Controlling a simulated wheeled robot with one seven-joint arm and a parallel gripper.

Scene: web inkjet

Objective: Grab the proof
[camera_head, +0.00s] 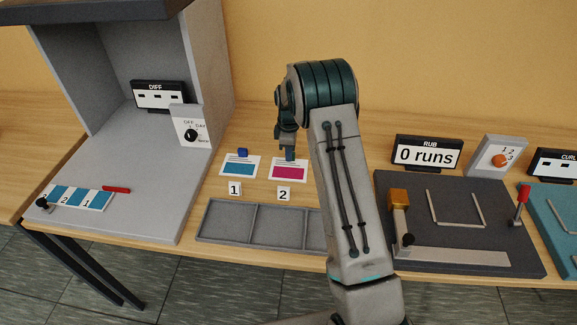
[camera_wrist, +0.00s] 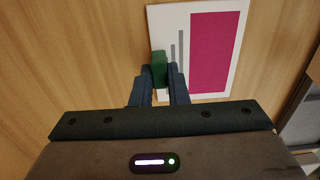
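A white card with a magenta block (camera_head: 288,171) lies behind the tag marked 2, and it also shows in the wrist view (camera_wrist: 215,52). A green tab (camera_wrist: 159,66) stands at its edge. My gripper (camera_wrist: 159,76) is over that edge, pointing down, with its fingers close against both sides of the tab. In the head view my gripper (camera_head: 287,150) covers part of the card. A second white card with a blue block (camera_head: 239,168) and a blue tab lies to the left, behind the tag marked 1. I cannot tell whether the magenta card is off the table.
A grey three-part tray (camera_head: 250,205) lies in front of the cards. A grey booth (camera_head: 130,190) with a DIFF display and blue strips stands left. A dark rub station (camera_head: 450,190) with a "0 runs" display stands right of my arm.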

